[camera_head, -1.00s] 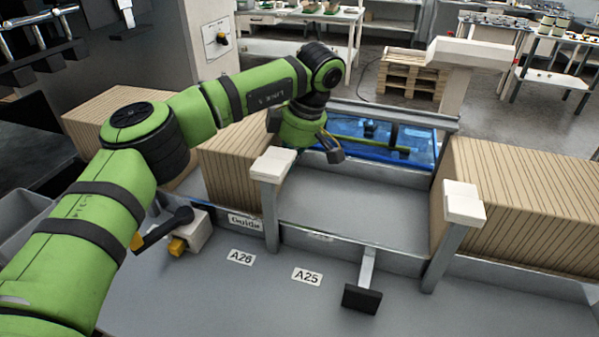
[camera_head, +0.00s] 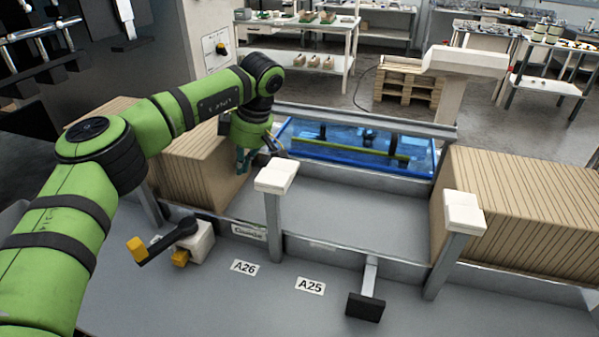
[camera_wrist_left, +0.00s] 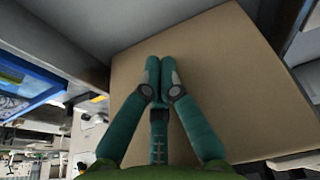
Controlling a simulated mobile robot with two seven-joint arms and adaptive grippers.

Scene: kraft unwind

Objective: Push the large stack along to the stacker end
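A stack of brown kraft sheets (camera_head: 190,170) stands upright in the left part of the grey channel (camera_head: 350,200), partly behind my left arm. More brown stack (camera_head: 95,112) shows further left; the arm hides where they meet. My left gripper (camera_head: 243,162) is at the right-hand end face of the nearer stack. In the left wrist view the teal fingers (camera_wrist_left: 158,68) are together with nothing between them, in front of the flat cardboard face (camera_wrist_left: 240,80). They look to be against it, but contact is hard to confirm. Another long brown stack (camera_head: 520,210) fills the channel's right end. My right gripper is not in view.
Two white-capped posts (camera_head: 275,175) (camera_head: 463,212) stand at the channel's near side. A black-ended lever with a yellow tip (camera_head: 160,238) and a black pad (camera_head: 365,306) are on the near ledge. A blue tray (camera_head: 300,150) lies beyond. The middle of the channel is clear.

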